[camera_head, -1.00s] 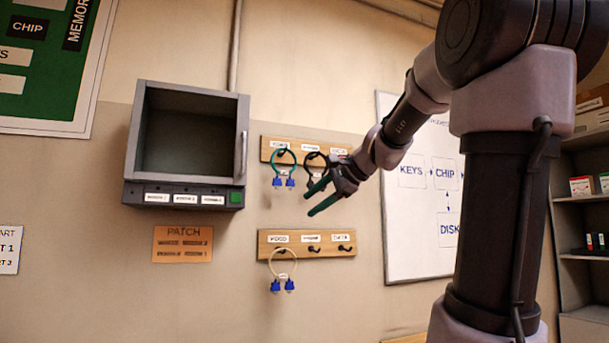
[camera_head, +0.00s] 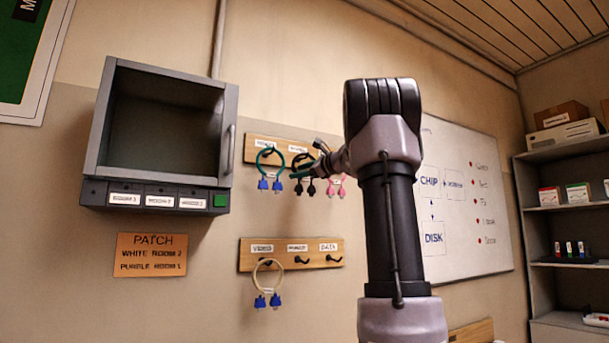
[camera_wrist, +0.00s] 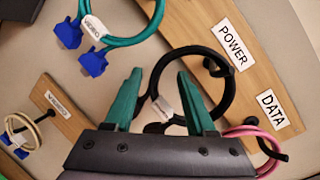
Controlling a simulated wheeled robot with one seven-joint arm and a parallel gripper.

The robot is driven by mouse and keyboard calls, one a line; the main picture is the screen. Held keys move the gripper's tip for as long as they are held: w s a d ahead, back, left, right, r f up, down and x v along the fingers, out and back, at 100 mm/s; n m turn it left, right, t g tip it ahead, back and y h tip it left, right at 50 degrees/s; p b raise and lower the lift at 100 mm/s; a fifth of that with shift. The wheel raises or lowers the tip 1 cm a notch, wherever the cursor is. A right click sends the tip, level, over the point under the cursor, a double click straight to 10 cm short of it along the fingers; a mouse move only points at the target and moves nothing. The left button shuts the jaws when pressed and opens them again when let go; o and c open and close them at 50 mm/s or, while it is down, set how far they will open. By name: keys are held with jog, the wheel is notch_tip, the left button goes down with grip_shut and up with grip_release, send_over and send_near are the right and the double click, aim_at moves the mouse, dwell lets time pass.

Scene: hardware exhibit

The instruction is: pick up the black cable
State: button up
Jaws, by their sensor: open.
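The black cable (camera_wrist: 232,88) hangs as a loop from the hook under the POWER label on the upper wooden board (camera_head: 250,145). In the head view the black cable (camera_head: 311,187) hangs between the teal cable and the pink cable. My gripper (camera_wrist: 158,82) is open in the wrist view, with its two green fingers over the lower part of the black loop. Part of the loop shows between the fingers, and a white tag hangs there. Whether the fingers touch the cable I cannot tell. In the head view my gripper (camera_head: 306,172) is small and partly hidden.
The teal cable (camera_head: 282,172) with blue plugs hangs left and the pink cable (camera_head: 338,188) right. A cream cable (camera_head: 256,280) hangs on the lower board (camera_head: 246,262), whose other two hooks are bare. An open cabinet (camera_head: 100,110) is at left, a whiteboard (camera_head: 490,240) at right.

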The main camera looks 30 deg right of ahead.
jog(key=x, duration=0.5)
jog(key=shift+f, duration=0.3)
grip_shut()
jog(key=shift+r, duration=0.1)
